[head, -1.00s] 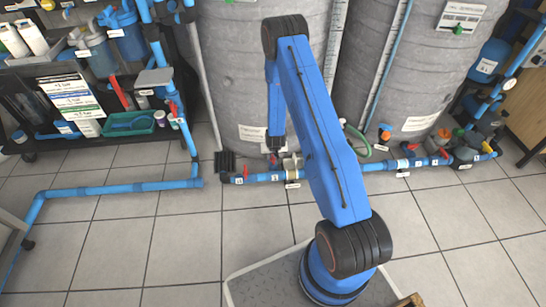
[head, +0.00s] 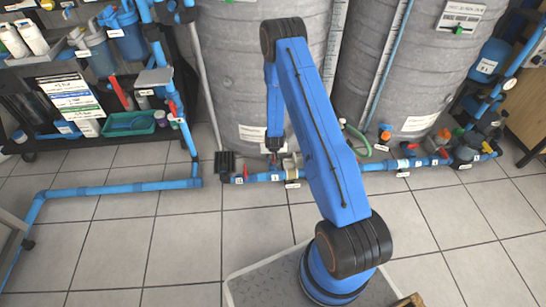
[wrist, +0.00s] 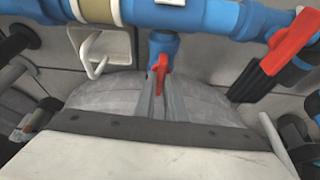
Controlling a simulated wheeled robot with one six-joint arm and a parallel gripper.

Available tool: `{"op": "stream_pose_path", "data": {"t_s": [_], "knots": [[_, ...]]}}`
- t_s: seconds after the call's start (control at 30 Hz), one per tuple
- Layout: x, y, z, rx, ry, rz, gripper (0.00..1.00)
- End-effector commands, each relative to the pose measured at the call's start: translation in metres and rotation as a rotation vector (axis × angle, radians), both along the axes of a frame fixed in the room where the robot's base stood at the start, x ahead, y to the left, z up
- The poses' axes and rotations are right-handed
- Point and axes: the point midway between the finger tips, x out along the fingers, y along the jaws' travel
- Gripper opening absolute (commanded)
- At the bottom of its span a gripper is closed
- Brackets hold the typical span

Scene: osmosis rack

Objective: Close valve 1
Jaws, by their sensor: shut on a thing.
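My gripper (wrist: 161,98) is shut on a small red valve handle (wrist: 162,66) in the wrist view. The handle stands between the two grey fingertips, just below a short blue fitting (wrist: 163,46) on the blue pipe. In the head view my gripper (head: 274,150) reaches down to the floor-level pipe (head: 262,177) in front of the left grey tank. The fingertips and gripped handle are small and partly hidden there. I cannot read from these frames whether this handle is marked valve 1.
A larger red handle (wrist: 291,40) sits on the pipe to the right in the wrist view. A white bracket (wrist: 96,46) hangs at left. Grey tanks (head: 262,75) stand behind the pipe. Tiled floor (head: 130,240) is open at the left front.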

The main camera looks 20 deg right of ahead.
Motion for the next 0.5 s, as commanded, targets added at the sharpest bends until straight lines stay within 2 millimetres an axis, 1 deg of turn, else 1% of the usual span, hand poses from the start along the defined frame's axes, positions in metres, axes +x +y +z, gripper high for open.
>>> {"op": "stream_pose_path", "data": {"t_s": [0.27,0.5], "knots": [[0.0003,0.0021,0.0,0.001,0.001,-0.145,0.0],[0.0015,0.0031,0.0002,0.001,0.0,-0.323,0.0]]}}
